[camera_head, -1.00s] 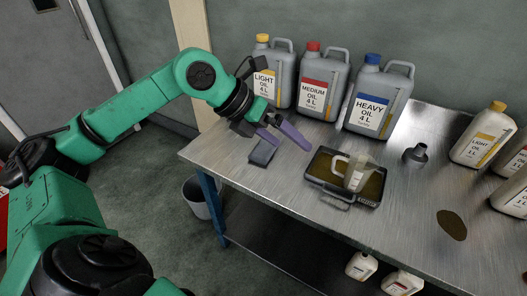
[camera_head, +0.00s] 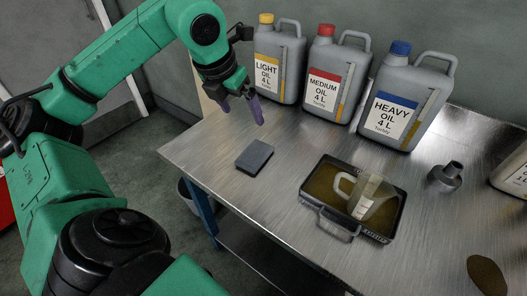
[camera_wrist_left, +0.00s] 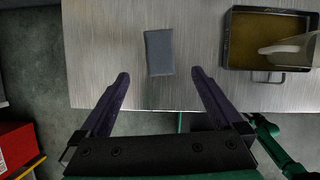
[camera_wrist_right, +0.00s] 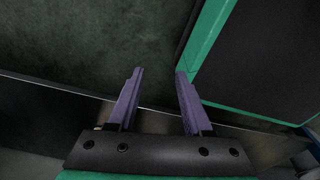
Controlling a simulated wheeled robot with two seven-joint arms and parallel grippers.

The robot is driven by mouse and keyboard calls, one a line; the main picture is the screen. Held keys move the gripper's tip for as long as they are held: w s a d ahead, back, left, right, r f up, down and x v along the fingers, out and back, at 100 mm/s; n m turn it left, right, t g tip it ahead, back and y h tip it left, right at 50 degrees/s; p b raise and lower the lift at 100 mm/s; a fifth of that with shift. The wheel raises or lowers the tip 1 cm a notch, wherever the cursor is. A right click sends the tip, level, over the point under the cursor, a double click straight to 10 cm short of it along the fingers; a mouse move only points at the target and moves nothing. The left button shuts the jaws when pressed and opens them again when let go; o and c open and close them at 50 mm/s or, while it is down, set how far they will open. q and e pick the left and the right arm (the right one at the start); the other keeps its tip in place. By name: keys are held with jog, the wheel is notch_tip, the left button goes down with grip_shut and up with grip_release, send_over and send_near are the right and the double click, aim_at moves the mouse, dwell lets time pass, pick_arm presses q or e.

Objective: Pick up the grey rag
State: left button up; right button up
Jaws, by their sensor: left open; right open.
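The grey rag (camera_head: 254,157) is a small dark grey folded block lying flat on the metal bench, near its left end. It also shows in the left wrist view (camera_wrist_left: 159,53), beyond and between my open fingers. My left gripper (camera_head: 243,109) is open and empty, above the bench and apart from the rag; its purple fingers also show in the left wrist view (camera_wrist_left: 158,84). My right gripper (camera_wrist_right: 158,74) is open and empty in the right wrist view, away from the rag.
A black tray (camera_head: 313,215) with brown oil and a clear jug (camera_head: 368,196) stands right of the rag. Light (camera_head: 278,62), medium (camera_head: 333,75) and heavy oil (camera_head: 405,100) cans line the back. A grey funnel-like piece (camera_head: 445,177) and an oil spill (camera_head: 487,274) lie further right.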

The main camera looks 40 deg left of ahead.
pick_arm(q)
jog(key=b, duration=0.3)
send_near(256, 151)
jog(key=x, duration=0.8)
jog(key=shift+w+f, duration=0.1)
jog(key=shift+f, duration=0.35)
pick_arm(e)
jog(key=f, duration=0.1)
jog(key=s+f, duration=0.1)
jog(key=f, duration=0.2)
jog(key=shift+s+d+f, duration=0.1)
jog(key=shift+s+f, duration=0.15)
pick_arm(q)
jog(key=shift+f, duration=0.1)
pick_arm(e)
jog(key=shift+f, duration=0.15)
pick_arm(q)
jog(key=c, duration=1.1)
